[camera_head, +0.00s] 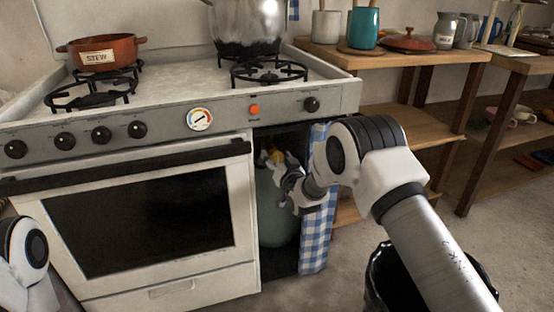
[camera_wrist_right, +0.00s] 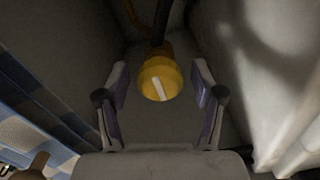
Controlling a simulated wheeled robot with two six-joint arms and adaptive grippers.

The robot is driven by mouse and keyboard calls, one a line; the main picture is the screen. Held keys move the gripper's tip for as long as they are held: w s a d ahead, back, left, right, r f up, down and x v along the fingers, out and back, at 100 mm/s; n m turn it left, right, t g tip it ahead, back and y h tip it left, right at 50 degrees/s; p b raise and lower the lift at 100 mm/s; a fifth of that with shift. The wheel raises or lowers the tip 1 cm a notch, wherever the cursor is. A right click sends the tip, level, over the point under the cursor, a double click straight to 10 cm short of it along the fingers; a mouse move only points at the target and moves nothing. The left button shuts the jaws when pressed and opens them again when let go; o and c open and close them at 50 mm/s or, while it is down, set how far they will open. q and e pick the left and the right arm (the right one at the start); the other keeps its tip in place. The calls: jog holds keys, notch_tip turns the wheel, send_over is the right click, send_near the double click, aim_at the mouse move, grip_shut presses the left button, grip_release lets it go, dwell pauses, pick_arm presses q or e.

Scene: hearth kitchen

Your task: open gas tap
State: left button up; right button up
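The gas tap is a yellow round knob with a white bar mark (camera_wrist_right: 160,79); the bar looks slanted in the right wrist view. It sits on top of a green gas bottle (camera_head: 275,215) in the cabinet beside the oven, and a bit of yellow shows in the head view (camera_head: 276,157). My right gripper (camera_wrist_right: 160,98) is open, with one finger on each side of the knob and a gap on both sides. In the head view my right gripper (camera_head: 284,170) reaches into the cabinet and partly hides the tap. Only part of my left arm shows at the lower left; its gripper is out of view.
A blue checked curtain (camera_head: 316,225) hangs right of the bottle, close to my right wrist. The oven (camera_head: 150,215) closes off the left side. A pale wall (camera_wrist_right: 265,70) stands close on the right in the wrist view. A black bin (camera_head: 376,280) stands on the floor.

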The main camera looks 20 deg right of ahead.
jog(key=c, duration=1.1)
jog(key=shift+n, duration=0.4)
jog(key=n+p, duration=0.1)
jog(key=n, duration=0.1)
jog(key=shift+r+n+p, duration=0.1)
jog(key=shift+n+p, duration=0.2)
jog(key=n+p, duration=0.1)
jog(key=n, duration=0.4)
jog(key=shift+a+p, duration=0.1)
jog(key=shift+p, duration=0.25)
jog(key=n+p, duration=0.1)
jog(key=n, duration=0.8)
jog(key=shift+n+p, duration=0.3)
jog(key=shift+p, duration=0.05)
